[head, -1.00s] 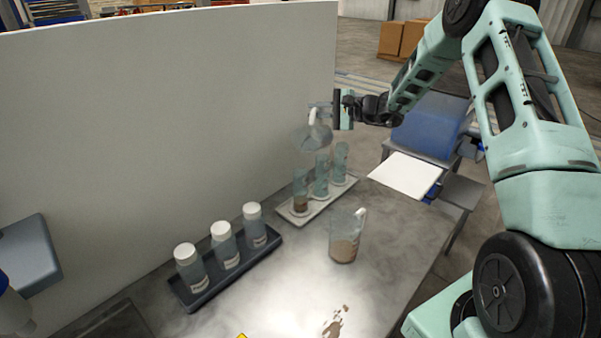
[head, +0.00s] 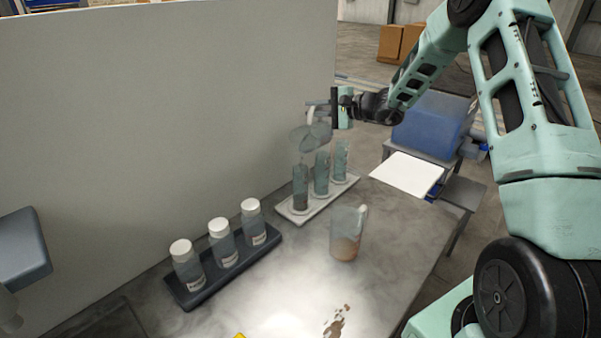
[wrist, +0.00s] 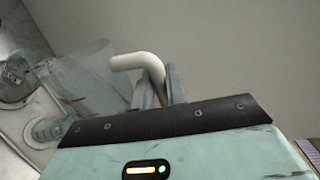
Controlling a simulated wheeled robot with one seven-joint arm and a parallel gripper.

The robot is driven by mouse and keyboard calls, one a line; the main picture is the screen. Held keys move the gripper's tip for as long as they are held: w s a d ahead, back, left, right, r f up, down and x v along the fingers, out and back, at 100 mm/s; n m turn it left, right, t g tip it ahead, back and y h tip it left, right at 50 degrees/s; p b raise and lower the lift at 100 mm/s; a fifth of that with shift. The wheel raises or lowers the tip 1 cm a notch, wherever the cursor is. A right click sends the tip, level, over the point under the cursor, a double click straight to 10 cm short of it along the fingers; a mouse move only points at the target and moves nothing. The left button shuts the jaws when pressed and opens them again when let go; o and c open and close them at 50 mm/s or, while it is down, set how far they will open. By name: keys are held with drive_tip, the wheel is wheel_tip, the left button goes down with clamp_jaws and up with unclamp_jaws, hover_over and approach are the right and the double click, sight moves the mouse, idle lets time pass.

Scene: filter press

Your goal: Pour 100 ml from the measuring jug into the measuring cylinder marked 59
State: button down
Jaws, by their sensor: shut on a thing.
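My gripper (head: 322,108) is shut on the white handle (wrist: 140,64) of a clear measuring jug (head: 311,136). The jug is held in the air, tilted, above the left cylinder (head: 300,187) in a row of three clear measuring cylinders. That cylinder has brown matter low in it. The middle cylinder (head: 321,174) and right cylinder (head: 341,160) look empty. The number marks are too small to read. In the wrist view the clear jug body (wrist: 82,80) is left of the handle. I cannot make out its liquid level or a stream.
The cylinders stand on a white tray (head: 284,211) near the wall panel. Another clear jug (head: 346,238) with brown liquid stands on the table in front. White-capped bottles (head: 222,243) stand in a dark rack (head: 191,304). A brown spill (head: 335,322) lies at the table's front.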

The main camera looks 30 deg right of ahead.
drive_tip(key=shift+b, duration=0.45)
drive_tip(key=shift+s+a+f+n+h+b, duration=0.15)
drive_tip(key=shift+s+a+n+b, duration=0.25)
drive_tip(key=shift+b, duration=1.4)
drive_tip(key=shift+s+a+f+n+h+b, duration=0.2)
drive_tip(key=shift+a+n+b, duration=0.3)
drive_tip(key=shift+b, duration=1.25)
